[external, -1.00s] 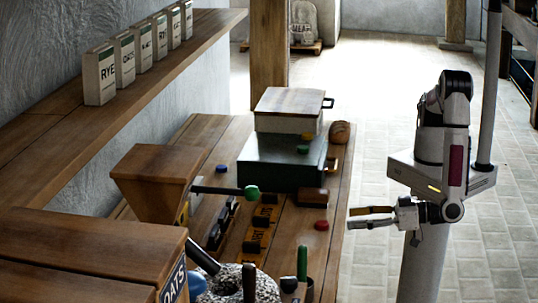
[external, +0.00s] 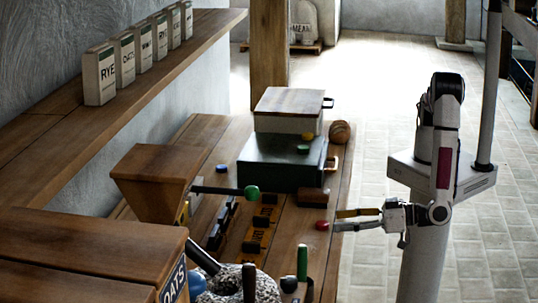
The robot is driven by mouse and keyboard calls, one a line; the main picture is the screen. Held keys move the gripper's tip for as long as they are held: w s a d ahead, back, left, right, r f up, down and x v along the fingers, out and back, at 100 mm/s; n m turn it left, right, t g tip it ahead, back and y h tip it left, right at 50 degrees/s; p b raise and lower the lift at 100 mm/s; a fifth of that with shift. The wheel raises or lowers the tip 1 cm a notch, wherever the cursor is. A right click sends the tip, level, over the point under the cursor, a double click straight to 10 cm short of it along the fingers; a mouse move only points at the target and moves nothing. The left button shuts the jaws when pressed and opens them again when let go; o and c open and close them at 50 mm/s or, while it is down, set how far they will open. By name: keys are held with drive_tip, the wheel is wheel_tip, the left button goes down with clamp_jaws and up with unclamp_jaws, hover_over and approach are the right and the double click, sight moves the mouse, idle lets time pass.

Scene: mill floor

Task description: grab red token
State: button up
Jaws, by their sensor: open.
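The red token (external: 322,225) lies on the wooden bench, near its right edge. My gripper (external: 337,220) reaches in from the right at about the token's level in the picture. Its two fingers are open, one above the other in this view, with nothing seen between them. The fingertips are just right of the token. I cannot tell whether they touch it.
A brown block (external: 312,197) sits near the red token. A blue token (external: 221,169) lies farther left. A green-knobbed lever (external: 251,192) juts out from the hopper (external: 155,172).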

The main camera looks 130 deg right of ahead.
sight(326, 223)
drive_tip(key=shift+f+x, duration=0.15)
drive_tip(key=shift+x, duration=0.9)
drive_tip(key=shift+f+x, duration=0.1)
drive_tip(key=shift+x, duration=0.9)
drive_tip(key=shift+s, duration=0.1)
drive_tip(key=c, duration=0.9)
